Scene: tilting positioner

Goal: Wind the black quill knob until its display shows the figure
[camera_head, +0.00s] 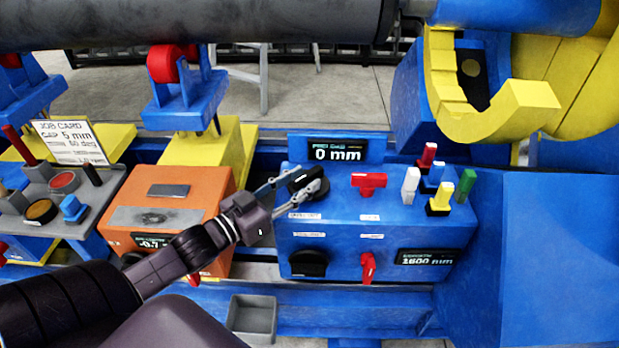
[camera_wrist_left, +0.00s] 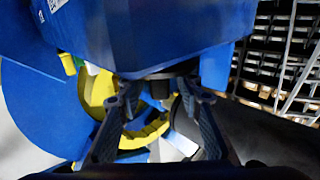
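A black knob (camera_head: 301,181) sits at the upper left of the blue control box (camera_head: 345,228); its label is too small to read. A second black knob (camera_head: 309,263) is lower on the same box. The display (camera_head: 338,151) above the box reads 0 mm. My left gripper (camera_head: 298,189) has its fingers on either side of the upper knob and partly hides it. In the left wrist view my left gripper (camera_wrist_left: 158,88) has its fingers apart, tips up against a dark part below a blue body. I cannot tell whether they press on the knob. My right gripper is out of view.
Red handles (camera_head: 369,181) and coloured pegs (camera_head: 438,188) stand on the blue box. A lower display (camera_head: 427,257) reads about 1600 mm. An orange box (camera_head: 172,205) is left, a job card (camera_head: 70,142) beyond it. A grey tray (camera_head: 252,318) sits below. A yellow hook-shaped part (camera_head: 450,95) rises behind.

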